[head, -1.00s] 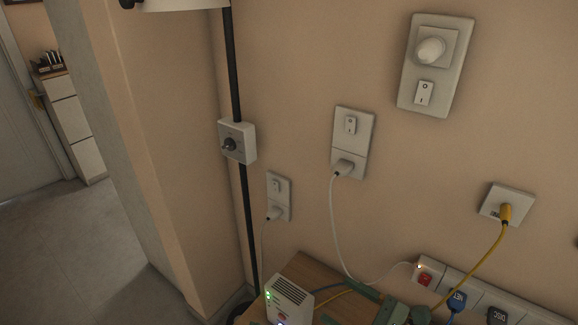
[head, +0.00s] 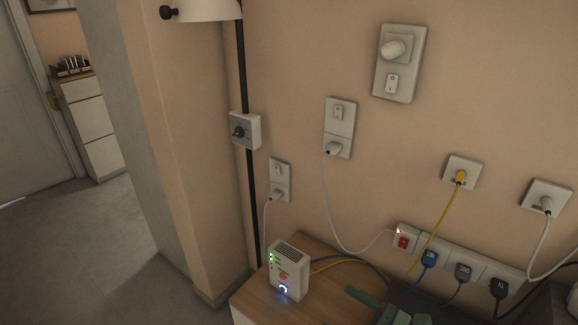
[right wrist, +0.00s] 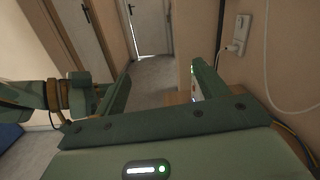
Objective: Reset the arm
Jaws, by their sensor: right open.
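My right gripper (head: 376,305) shows as green parts at the bottom edge of the head view, over the right part of the wooden cabinet top. In the right wrist view its two green fingers (right wrist: 163,84) stand wide apart, with only floor and a doorway seen between them, so it is open and empty. A green and brown arm part of mine shows at the left of that view. My left gripper is not seen in the head view.
A white router (head: 289,270) with lit lights stands on the wooden cabinet (head: 262,300). A power strip (head: 450,262) with several plugs and cables lies behind the gripper. Open floor (head: 120,250) lies left.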

